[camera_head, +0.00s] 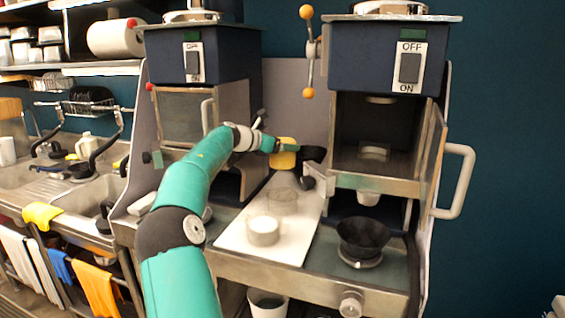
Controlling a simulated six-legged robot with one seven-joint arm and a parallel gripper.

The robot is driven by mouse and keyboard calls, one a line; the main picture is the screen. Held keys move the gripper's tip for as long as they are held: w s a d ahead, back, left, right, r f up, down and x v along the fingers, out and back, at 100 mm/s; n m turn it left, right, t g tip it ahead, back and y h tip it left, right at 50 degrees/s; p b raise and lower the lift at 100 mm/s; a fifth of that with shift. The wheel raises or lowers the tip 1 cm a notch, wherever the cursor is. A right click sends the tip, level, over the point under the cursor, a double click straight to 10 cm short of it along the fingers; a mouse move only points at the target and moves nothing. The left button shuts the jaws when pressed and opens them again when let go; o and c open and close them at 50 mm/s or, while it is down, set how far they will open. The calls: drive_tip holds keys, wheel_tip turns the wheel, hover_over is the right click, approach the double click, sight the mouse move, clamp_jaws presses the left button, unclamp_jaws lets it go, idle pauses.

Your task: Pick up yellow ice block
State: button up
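The yellow ice block (283,160) is a small yellow piece in the middle of the view, above the far end of the white board. My green arm reaches up from the lower left, and my gripper (289,148) is right at the block. A green finger overlaps the front of the block and hides part of it. The gripper is too small to tell whether its fingers are apart or closed on the block, or whether the block is resting on something.
A white board (238,240) holds a white cup (263,231) and a clear cup (282,201). A black bowl (362,236) stands to the right. Two dark machines flank the board; the right one (385,58) has an open door (433,165). A dark pan (313,154) is close beside the block.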

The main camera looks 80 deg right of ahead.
wheel_tip(320, 180, up, 10)
drive_tip(key=shift+r, duration=0.7)
